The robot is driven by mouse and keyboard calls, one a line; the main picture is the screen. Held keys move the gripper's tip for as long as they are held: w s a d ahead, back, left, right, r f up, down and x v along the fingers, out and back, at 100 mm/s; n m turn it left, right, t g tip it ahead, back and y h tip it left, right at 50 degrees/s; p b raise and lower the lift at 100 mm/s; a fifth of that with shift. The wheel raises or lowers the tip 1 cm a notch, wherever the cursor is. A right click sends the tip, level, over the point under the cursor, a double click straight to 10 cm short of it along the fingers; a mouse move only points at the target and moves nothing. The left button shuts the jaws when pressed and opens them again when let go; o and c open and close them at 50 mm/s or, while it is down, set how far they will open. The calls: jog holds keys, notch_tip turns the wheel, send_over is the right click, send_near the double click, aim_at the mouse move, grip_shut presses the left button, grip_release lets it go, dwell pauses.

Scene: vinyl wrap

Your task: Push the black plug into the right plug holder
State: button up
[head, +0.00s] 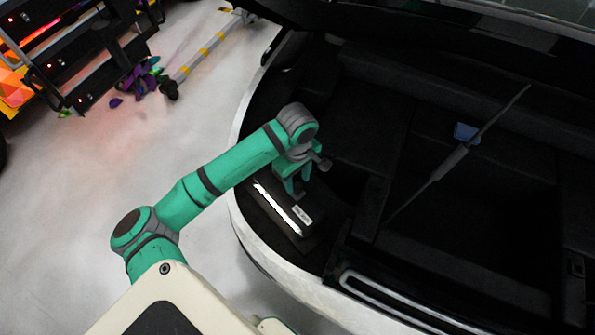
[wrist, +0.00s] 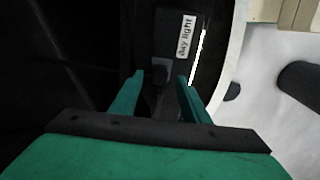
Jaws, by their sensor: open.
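My gripper (head: 291,188) reaches down into the dark car trunk, beside a dark box with a glowing white strip (head: 279,209). In the wrist view my gripper (wrist: 159,78) is open, with its two green fingers apart. The box (wrist: 180,55) with its "day light" label lies just beyond the fingertips. A small dark block (wrist: 158,76) shows between the fingertips; it may be the black plug, but it is too dark to be sure. I cannot make out the right plug holder, or whether the fingers touch anything.
The pale car body rim (head: 240,150) curves close to the left of my gripper. A thin grey rod-like tool (head: 450,163) and a small blue item (head: 466,133) are in the trunk on the right. A cart (head: 75,55) stands on the pale floor at the upper left.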

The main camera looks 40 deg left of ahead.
aim_at(297, 185)
jog(key=shift+f, duration=1.9)
grip_shut()
jog(key=shift+r, duration=0.75)
jog(key=shift+r, duration=3.4)
jog(key=shift+w, duration=0.1)
